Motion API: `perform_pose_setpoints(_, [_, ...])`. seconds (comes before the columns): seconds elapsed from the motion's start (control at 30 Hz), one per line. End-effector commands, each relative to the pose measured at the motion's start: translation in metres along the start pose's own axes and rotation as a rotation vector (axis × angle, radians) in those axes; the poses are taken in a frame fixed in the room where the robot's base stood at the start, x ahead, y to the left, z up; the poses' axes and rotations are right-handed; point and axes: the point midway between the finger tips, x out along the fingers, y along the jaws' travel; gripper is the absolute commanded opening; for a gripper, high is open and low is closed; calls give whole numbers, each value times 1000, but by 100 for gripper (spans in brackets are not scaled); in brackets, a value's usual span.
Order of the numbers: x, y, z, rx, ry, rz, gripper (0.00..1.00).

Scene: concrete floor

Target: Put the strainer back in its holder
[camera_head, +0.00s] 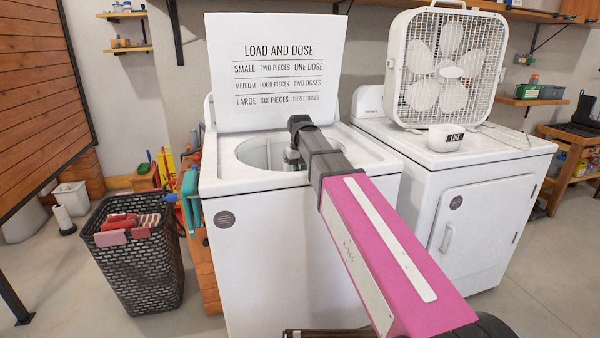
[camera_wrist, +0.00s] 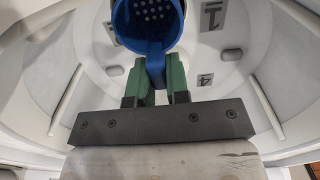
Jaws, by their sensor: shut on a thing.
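The cup is at the top of the view, beyond the fingertips. In the head view my gripper (camera_head: 291,158) points down into the round opening of the open-lidded washer (camera_head: 225,180). The strainer is hidden there. I cannot make out the holder for certain in either view.
The washer's pale tub wall (camera_wrist: 85,60) surrounds the gripper, with number labels (camera_wrist: 205,80) on its inside. The raised lid (camera_head: 275,40) stands behind. A dryer (camera_head: 485,200) with a box fan (camera_head: 449,65) and a white bowl (camera_head: 446,138) is at right. A dark basket (camera_head: 145,270) is at left.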

Motion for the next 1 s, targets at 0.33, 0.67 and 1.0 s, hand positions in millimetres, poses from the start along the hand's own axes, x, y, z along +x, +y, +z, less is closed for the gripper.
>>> perform_pose_setpoints(0.33, [2,0,0,0,0,0,42])
perform_pose_setpoints(0.67, [-1,0,0,0,0,0,42])
perform_pose_setpoints(1.0, [-49,0,-1,0,2,0,42])
